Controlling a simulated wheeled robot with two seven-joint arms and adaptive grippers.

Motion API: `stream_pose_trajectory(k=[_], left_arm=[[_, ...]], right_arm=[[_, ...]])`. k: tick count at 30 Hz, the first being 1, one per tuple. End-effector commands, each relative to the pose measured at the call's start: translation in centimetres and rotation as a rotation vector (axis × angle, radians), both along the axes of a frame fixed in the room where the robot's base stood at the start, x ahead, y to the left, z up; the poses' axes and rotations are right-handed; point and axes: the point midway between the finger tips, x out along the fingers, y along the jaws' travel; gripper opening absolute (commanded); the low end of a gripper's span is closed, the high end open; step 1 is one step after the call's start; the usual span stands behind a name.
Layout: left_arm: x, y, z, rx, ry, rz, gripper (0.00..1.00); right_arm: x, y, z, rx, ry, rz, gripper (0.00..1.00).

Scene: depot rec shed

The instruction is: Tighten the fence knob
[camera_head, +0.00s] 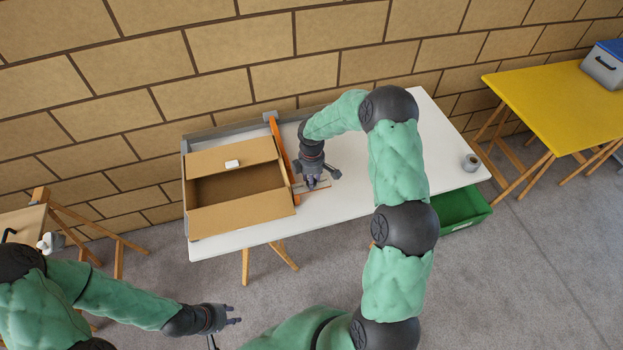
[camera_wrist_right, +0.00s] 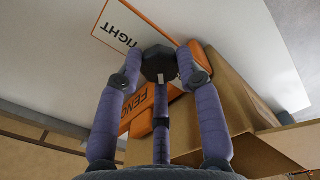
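The fence knob (camera_wrist_right: 158,64) is dark and faceted, and it sits by the orange fence (camera_wrist_right: 142,123) in the right wrist view. My right gripper (camera_wrist_right: 161,70) has its fingers closed around the knob, with fingertips against its sides. In the head view the orange fence (camera_head: 281,150) runs beside the cardboard box, and my right gripper (camera_head: 313,184) is low over the table just right of it; the knob is hidden there. My left gripper (camera_head: 230,316) is open and empty above the floor.
An open cardboard box (camera_head: 240,214) with a small white item (camera_head: 232,164) on its flap stands on the white table (camera_head: 345,215). A grey roll (camera_head: 471,162) is at the table's right end. A green crate (camera_head: 462,208) is below. A yellow table (camera_head: 560,105) stands at right.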

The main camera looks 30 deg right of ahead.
Motion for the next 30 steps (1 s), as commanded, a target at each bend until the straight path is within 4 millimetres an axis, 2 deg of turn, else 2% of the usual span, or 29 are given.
stream_pose_trajectory(k=[8,14,30], left_arm=[[0.0,0.0,-0.2,0.000,0.000,0.000,0.34],[0.0,0.0,-0.7,0.000,0.000,0.000,0.34],[0.0,0.0,-2.9,0.000,0.000,0.000,0.34]], right_arm=[[-0.1,0.0,-0.1,0.000,0.004,-0.028,0.04],[-0.2,0.0,-0.2,0.001,0.004,-0.125,0.04],[-0.3,0.2,-0.3,0.000,0.006,-0.612,0.04]])
